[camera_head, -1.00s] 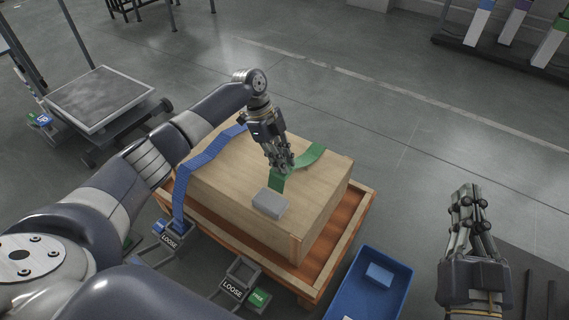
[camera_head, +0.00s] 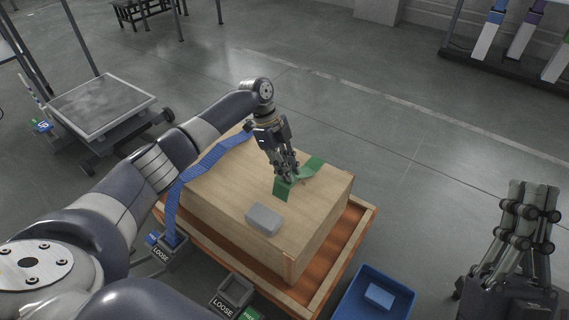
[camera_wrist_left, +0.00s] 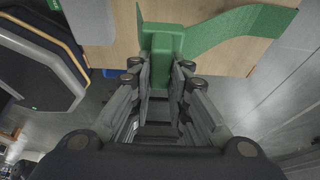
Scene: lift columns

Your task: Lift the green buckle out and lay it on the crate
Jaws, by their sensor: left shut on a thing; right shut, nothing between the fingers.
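The wooden crate (camera_head: 215,185) stands on an orange-brown pallet. My left gripper (camera_head: 288,178) is over the crate's top, shut on the green buckle (camera_wrist_left: 166,45), which sits between the fingertips in the left wrist view. In the head view the fingers mostly hide the buckle. The green strap (camera_head: 314,167) runs from it toward the crate's far right edge. The buckle is at or just above the crate top; I cannot tell whether it touches. My right gripper (camera_head: 529,200) is shut and empty at the right, away from the crate.
A grey block (camera_head: 263,219) lies on the crate near the buckle. A blue strap (camera_head: 203,162) crosses the crate's left side to a holder marked LOOSE. Another holder (camera_head: 235,289) marked LOOSE stands in front. A blue bin (camera_head: 345,302) stands at the front right.

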